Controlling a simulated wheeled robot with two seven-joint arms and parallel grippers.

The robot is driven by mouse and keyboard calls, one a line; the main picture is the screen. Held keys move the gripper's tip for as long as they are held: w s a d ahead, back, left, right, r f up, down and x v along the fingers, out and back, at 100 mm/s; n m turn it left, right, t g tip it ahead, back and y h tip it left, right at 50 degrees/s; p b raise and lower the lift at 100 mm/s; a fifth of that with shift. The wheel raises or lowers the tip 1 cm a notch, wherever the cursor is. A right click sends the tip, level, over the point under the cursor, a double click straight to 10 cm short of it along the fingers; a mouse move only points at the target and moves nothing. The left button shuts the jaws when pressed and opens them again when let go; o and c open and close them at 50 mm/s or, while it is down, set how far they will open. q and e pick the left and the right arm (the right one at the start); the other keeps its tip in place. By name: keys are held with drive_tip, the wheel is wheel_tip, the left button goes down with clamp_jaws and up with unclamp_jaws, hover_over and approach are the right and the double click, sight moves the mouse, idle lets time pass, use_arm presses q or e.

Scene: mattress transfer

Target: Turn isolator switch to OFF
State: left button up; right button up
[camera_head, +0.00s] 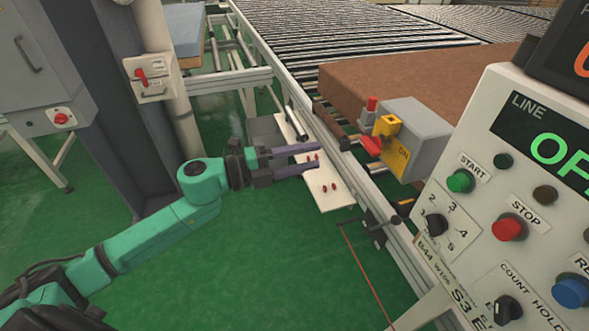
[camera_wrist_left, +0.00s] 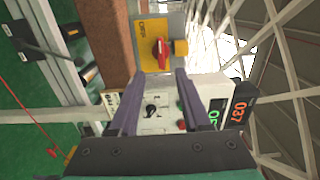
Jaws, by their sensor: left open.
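The isolator switch is a grey box (camera_head: 424,128) with a yellow plate (camera_head: 402,160) lettered "ON" and a red handle (camera_head: 371,145). It stands beside the conveyor rail. In the left wrist view the red handle (camera_wrist_left: 161,54) lies lengthwise in the picture on the yellow plate (camera_wrist_left: 149,32), beyond the fingertips. My left gripper (camera_head: 320,153) is open and empty, to the left of the switch, with its fingers pointing at it. The fingers also show in the left wrist view (camera_wrist_left: 158,75), apart from the handle. My right gripper is not in view.
A control console (camera_head: 535,190) with buttons and knobs fills the right. A brown mattress (camera_head: 400,85) lies on the roller conveyor behind the switch. A white board (camera_head: 325,190) is below my gripper. A red-handled switch panel (camera_head: 150,85) is on the left column. Green floor (camera_head: 250,270) is open in front.

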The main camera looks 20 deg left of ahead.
use_arm(q)
drive_tip(key=shift+v, duration=1.45)
